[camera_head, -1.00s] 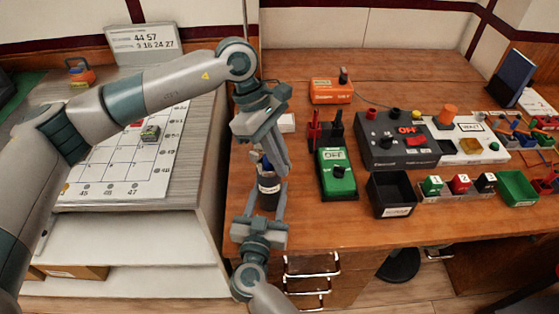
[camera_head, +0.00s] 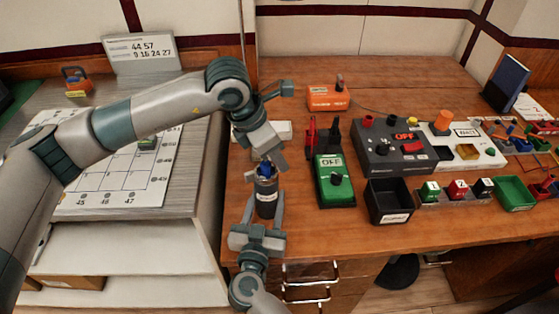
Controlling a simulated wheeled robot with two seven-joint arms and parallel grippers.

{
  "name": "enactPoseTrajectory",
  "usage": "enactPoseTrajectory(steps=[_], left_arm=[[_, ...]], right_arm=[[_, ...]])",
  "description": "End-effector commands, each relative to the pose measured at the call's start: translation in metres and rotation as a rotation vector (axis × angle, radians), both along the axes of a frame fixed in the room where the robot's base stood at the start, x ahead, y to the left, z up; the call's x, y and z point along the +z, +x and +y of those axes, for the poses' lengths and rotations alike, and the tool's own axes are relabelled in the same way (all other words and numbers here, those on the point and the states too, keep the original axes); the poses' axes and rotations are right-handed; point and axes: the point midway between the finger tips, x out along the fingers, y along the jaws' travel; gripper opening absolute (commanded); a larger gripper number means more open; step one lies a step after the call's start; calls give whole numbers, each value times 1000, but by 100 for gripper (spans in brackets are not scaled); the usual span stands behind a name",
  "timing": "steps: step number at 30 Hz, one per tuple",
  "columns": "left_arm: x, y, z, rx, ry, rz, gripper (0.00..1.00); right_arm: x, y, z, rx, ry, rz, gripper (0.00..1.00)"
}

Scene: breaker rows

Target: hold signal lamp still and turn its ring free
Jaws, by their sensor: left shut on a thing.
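My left gripper (camera_head: 266,162) comes down from above and is shut on the lamp's upper end. Its fingers partly hide the top, and the ring is not clearly visible. My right gripper (camera_head: 264,208) reaches in from the front edge, with a finger on each side of the lamp's lower body. I cannot tell whether these fingers press on it.
A green OFF box (camera_head: 335,182) and a black open bin (camera_head: 388,201) stand to the right. An orange box (camera_head: 328,97) and a dark panel (camera_head: 392,146) are farther back. A grey cabinet with a number board (camera_head: 138,185) lies left.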

Motion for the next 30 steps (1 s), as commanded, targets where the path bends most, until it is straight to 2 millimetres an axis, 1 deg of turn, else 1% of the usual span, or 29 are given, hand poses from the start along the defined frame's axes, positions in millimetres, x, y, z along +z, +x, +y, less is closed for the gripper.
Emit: enactPoseTrajectory(steps=[3,9,15,21,30], left_arm=[[0,3,2,107,2,-1,0],[0,8,5,266,1,0,0],[0,11,7,368,2,-1,0],[0,11,8,416,3,-1,0],[0,12,8,425,2,-1,0]], right_arm=[[2,0,0,0,-1,-4,5],[2,0,0,-1,-1,-4,5],[2,0,0,-1,-1,-4,5],[2,0,0,-1,-1,-4,5],[2,0,0,-1,0,-4,5]])
